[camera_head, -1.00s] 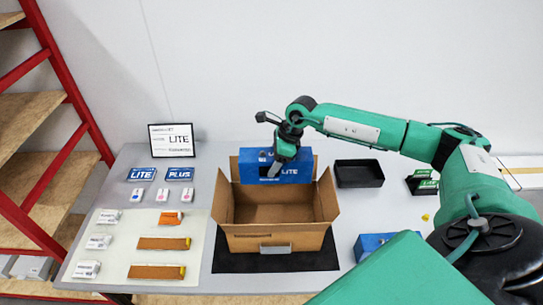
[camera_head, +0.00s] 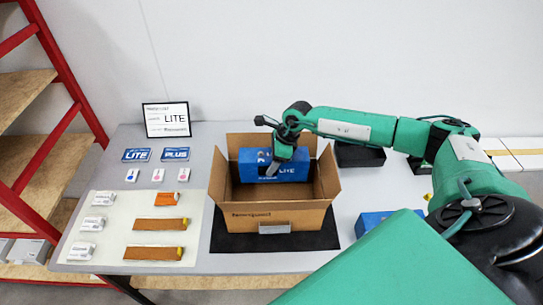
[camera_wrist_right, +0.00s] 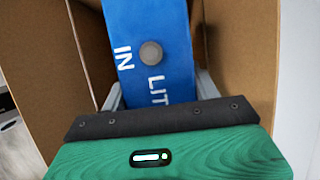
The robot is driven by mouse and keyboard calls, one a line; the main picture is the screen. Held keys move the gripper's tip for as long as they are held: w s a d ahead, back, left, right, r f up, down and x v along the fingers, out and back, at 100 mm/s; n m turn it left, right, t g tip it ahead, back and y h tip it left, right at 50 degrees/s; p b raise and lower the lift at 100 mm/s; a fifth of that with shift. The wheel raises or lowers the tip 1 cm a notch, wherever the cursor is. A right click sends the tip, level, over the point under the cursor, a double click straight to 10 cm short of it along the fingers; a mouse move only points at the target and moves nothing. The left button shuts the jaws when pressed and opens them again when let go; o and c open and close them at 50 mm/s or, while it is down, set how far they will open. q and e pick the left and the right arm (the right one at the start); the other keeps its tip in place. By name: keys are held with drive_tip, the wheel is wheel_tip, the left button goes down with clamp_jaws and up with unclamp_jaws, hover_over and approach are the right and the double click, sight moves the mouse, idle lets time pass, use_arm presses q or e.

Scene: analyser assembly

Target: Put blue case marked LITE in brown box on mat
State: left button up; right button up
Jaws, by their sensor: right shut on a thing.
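The blue case marked LITE (camera_head: 252,166) is at the opening of the brown box (camera_head: 262,216), by its back wall, with its lower part inside the walls. In the right wrist view the case (camera_wrist_right: 150,40) lies between the jaws, with brown walls on both sides. My right gripper (camera_head: 272,172) is shut on the case. The box stands open on the black mat (camera_head: 310,240), its flaps spread outward. I cannot tell whether the case touches the box floor. My left gripper is not in view.
A second blue case (camera_head: 372,222) lies right of the mat, partly behind my arm. A black tray (camera_head: 358,156) stands behind it. Several small parts lie on a pale mat (camera_head: 110,225) at left. A sign (camera_head: 167,119) stands at the back.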

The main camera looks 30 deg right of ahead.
drive_tip(key=shift+f+b, duration=5)
drive_tip(key=shift+f, duration=1.25)
drive_tip(key=o, duration=1.7)
drive_tip(key=shift+f, duration=0.1)
drive_tip(key=shift+r+p, duration=2.9)
drive_tip(key=shift+r, duration=3.2)
